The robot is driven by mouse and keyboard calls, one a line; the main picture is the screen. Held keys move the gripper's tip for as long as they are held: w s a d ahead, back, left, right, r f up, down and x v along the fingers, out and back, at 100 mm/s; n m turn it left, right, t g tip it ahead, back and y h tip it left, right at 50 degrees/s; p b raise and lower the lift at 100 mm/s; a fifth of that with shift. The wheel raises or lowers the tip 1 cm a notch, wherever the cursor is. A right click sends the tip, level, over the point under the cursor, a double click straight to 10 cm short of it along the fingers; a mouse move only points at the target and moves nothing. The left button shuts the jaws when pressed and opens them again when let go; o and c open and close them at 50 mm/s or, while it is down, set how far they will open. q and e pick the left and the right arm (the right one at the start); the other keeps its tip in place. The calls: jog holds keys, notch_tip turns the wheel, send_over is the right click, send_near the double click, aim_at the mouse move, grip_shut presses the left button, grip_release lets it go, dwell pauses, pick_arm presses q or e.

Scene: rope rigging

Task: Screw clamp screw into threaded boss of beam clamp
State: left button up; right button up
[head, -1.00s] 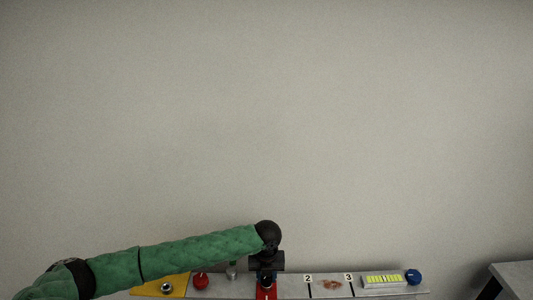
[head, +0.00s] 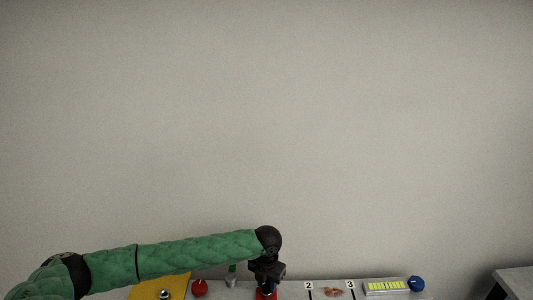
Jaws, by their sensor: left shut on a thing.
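My left arm, in a green sleeve, reaches in from the left in the head view. Its black left gripper (head: 266,288) points down over a red piece (head: 260,296) at the bottom edge of the picture. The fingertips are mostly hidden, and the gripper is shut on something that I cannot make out. I cannot tell the clamp screw or the threaded boss of the beam clamp apart here. My right gripper is not in view.
A bench (head: 295,285) runs along the bottom edge. It carries a yellow plate (head: 150,290), a red knob (head: 199,288), a small grey fitting (head: 231,281), a yellow-green level-like block (head: 386,287) and a blue knob (head: 416,284). A grey table (head: 517,281) stands at right.

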pick_arm(q)
jog(key=shift+r, duration=0.1)
jog(key=shift+w+m+b, duration=0.1)
jog(key=shift+m+b, duration=0.3)
jog(key=shift+m, duration=0.7)
jog(key=m, duration=0.3)
jog(key=shift+m+b, duration=0.35)
jog(key=shift+m, duration=0.05)
jog(key=o, duration=1.3)
jog(key=shift+r+p, duration=1.4)
jog(key=shift+r, duration=0.8)
